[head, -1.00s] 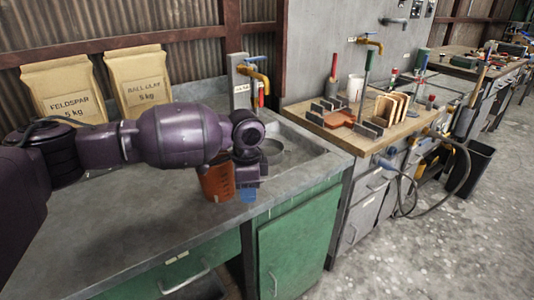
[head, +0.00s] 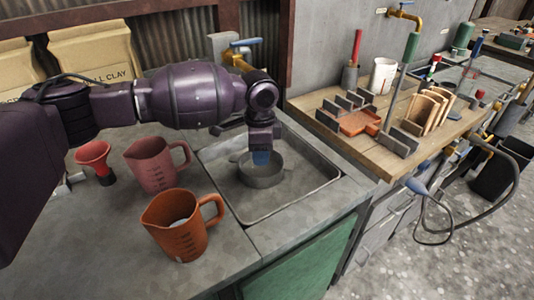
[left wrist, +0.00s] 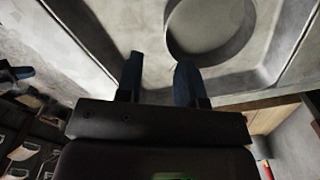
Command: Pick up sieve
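The sieve (head: 262,181) looks like a round, shallow grey ring and sits in the metal sink basin (head: 222,192). My left gripper (head: 261,158) points down over the sieve; its blue fingertips overlap the ring's far side in the head view. I cannot tell whether they touch it. In the left wrist view the two fingers (left wrist: 158,75) are apart with nothing between them, and a round grey rim (left wrist: 212,62), likely the sieve, shows beyond them. My right gripper is not in view.
An orange jug (head: 178,235) and a reddish jug (head: 152,172) stand on the counter left of the basin. A red funnel (head: 93,153) is farther left. A tap (head: 240,60) rises behind my arm. A wooden bench (head: 370,150) with tools stands right.

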